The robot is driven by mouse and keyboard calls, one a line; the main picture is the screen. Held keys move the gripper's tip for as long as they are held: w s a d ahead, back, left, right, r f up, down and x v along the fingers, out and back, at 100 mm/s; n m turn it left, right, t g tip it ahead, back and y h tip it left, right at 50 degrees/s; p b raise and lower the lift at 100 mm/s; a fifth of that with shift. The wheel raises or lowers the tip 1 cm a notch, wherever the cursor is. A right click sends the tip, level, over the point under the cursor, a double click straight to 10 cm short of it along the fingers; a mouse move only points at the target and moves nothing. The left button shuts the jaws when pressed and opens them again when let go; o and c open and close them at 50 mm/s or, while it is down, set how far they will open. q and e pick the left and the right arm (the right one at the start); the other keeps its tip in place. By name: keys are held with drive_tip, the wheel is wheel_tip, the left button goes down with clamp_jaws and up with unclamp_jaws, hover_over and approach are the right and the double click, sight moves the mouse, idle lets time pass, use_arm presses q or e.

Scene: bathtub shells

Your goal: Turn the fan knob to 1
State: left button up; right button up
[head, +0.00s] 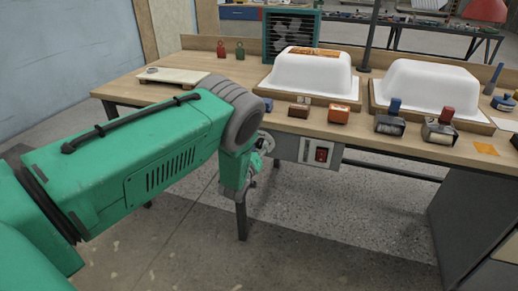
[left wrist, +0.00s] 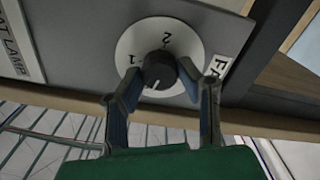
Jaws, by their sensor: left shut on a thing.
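The black fan knob (left wrist: 159,68) sits on a round white dial (left wrist: 190,45) with marks 1 and 2, on a grey panel (left wrist: 90,30). A partly hidden label (left wrist: 219,66) starting with "FA" is beside it. The knob's white line points toward the bottom of the wrist picture, away from the 1 and 2. My left gripper (left wrist: 160,72) is shut on the knob, one finger on each side. In the head view my left gripper (head: 264,143) is at the bench's front edge, and the knob is hidden there. The green-framed fan (head: 291,38) stands at the back of the bench. My right gripper is not in view.
Two white tub shells (head: 310,74) (head: 425,88) sit on the wooden bench (head: 130,87). Several small blocks and tools line its front. A "HEAT LAMP" style label (left wrist: 22,45) is left of the dial.

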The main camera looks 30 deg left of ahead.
use_arm(q)
drive_tip(key=m, duration=0.3)
drive_tip(key=shift+m+b, duration=0.4)
drive_tip(key=m, duration=0.3)
drive_tip(key=shift+m+b, duration=0.3)
drive_tip(key=shift+b, duration=0.1)
drive_tip(key=m+b, duration=0.1)
drive_tip(key=m, duration=0.2)
drive_tip(key=shift+m, duration=0.4)
drive_tip(key=shift+d+m+b, duration=0.1)
drive_tip(key=shift+m+b, duration=0.45)
drive_tip(key=shift+m, duration=1.35)
drive_tip(key=shift+f, duration=0.1)
drive_tip(key=o, duration=1.1)
drive_tip(key=shift+o, duration=0.2)
